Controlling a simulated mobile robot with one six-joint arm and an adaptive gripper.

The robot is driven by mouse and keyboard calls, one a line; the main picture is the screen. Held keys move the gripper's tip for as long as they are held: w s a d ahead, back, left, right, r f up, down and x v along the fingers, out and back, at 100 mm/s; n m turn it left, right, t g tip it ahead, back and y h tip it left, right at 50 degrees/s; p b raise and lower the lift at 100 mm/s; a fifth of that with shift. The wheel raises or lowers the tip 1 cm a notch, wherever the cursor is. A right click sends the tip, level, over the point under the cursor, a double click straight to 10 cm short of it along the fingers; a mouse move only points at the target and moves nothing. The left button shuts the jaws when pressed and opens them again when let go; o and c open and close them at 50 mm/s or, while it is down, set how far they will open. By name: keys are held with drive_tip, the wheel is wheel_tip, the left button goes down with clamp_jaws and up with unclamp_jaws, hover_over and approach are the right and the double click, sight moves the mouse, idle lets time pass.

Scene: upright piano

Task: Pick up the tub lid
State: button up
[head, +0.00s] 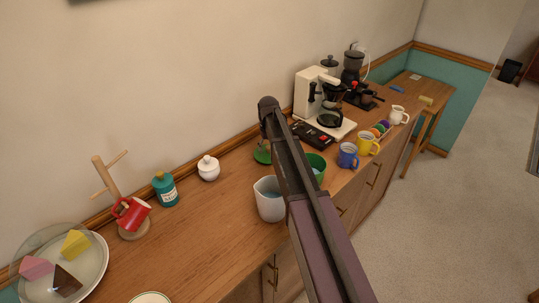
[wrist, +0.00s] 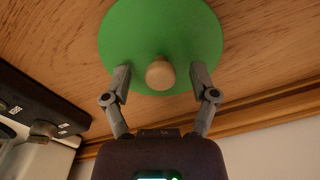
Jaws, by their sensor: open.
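The tub lid (wrist: 160,22) is a green disc with a round wooden knob (wrist: 160,74), lying on the wooden counter. In the head view, the lid (head: 262,155) shows as a green patch near the wall, partly hidden by my arm. My gripper (wrist: 160,80) is open over the lid, with one finger on each side of the knob and a gap on both sides. The fingertips overlap the lid's edge in the wrist view; their height above it is hard to tell. The green tub (head: 317,167) stands nearby, partly behind my arm.
A black panelled device (wrist: 40,105) is close on the left in the wrist view, and the wall (wrist: 270,155) is close below. A white jug (head: 269,203), blue mug (head: 348,155) and coffee machine (head: 306,92) stand around. Counter left of the jug is clear.

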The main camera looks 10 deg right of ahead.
idle(0.3)
clamp_jaws()
drive_tip(key=shift+r, duration=0.2)
wheel_tip(320, 180, up, 10)
drive_tip(key=p, duration=1)
drive_tip(key=shift+f, duration=0.2)
idle(0.6)
wheel_tip(320, 180, up, 6)
drive_tip(key=p, duration=0.6)
hover_over(269, 147)
drive_tip(key=shift+r, duration=0.15)
